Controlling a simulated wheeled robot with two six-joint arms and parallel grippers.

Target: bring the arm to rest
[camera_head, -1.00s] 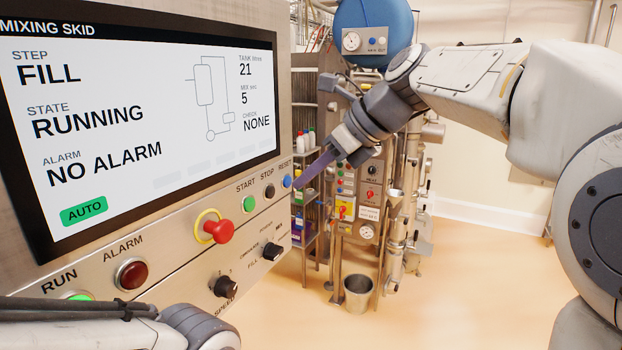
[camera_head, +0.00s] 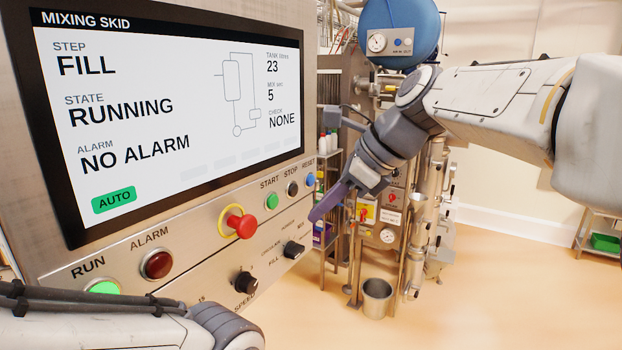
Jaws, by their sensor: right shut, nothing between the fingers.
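My right arm comes in from the right. Its gripper (camera_head: 328,203) is shut and empty, with the purple-grey fingers pointing down and left. The fingertips are just right of the control panel (camera_head: 200,262) in the picture, below the blue RESET button (camera_head: 310,179); I cannot tell the gap in depth. A part of my left arm (camera_head: 110,328) shows at the bottom left; its gripper is out of view. The screen (camera_head: 170,120) reads FILL, RUNNING, NO ALARM, AUTO, with tank 23. The green RUN lamp (camera_head: 104,287) is lit.
The red emergency stop (camera_head: 242,225) and the mode and speed knobs stand out from the panel. Behind the gripper are a machine with a blue tank (camera_head: 385,28), pipes and a steel bucket (camera_head: 377,297). The floor at the lower right is clear.

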